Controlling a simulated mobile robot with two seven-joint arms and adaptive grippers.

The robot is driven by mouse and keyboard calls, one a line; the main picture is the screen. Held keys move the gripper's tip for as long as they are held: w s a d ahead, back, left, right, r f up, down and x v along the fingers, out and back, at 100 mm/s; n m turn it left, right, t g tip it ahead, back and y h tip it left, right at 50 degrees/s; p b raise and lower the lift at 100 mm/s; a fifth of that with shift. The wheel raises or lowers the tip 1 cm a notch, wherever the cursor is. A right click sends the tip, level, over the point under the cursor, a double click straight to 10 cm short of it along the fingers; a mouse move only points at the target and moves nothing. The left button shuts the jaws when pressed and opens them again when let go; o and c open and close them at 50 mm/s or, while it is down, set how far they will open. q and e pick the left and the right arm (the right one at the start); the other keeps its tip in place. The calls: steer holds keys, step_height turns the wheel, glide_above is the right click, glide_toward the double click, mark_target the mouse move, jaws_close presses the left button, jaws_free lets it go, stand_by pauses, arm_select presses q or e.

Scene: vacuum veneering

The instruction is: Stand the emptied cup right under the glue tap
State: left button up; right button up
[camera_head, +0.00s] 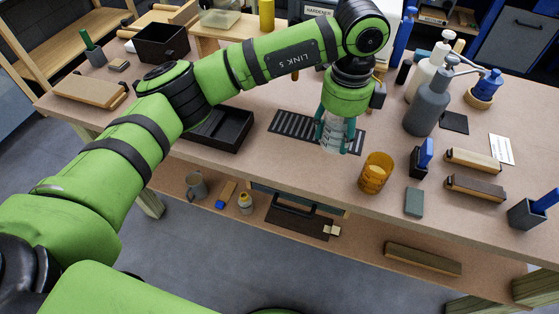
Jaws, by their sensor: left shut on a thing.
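My left gripper (335,128) points down over the bench and is shut on a clear, pale cup (333,145), which is upright between the teal fingers. The cup is over the right part of a black slotted grate (288,125); I cannot tell whether it touches the grate. The fingers hide part of the cup, and I cannot make out its inside. A white container labelled HARDENER (319,11) stands behind my arm. The glue tap is not clearly visible; my arm covers much of that area. My right gripper is not in view.
An amber tumbler (376,172) stands close to the right of the cup. Grey (427,107) and white (430,66) pump bottles stand further right. A black tray (217,129) lies left of the grate. A green block (414,202) lies near the front edge.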

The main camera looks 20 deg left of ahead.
arm_select(q)
steer(key=p, duration=0.5)
glide_above(280, 163)
step_height(280, 163, down, 6)
steer(key=shift+d+f, duration=0.15)
steer(key=shift+f, duration=0.05)
steer(key=shift+a+f, duration=0.2)
step_height(280, 163, down, 3)
steer(key=shift+r+p, duration=0.1)
steer(key=shift+p, duration=0.75)
steer(key=shift+f, duration=0.5)
steer(key=shift+f, duration=0.15)
steer(key=o, duration=1)
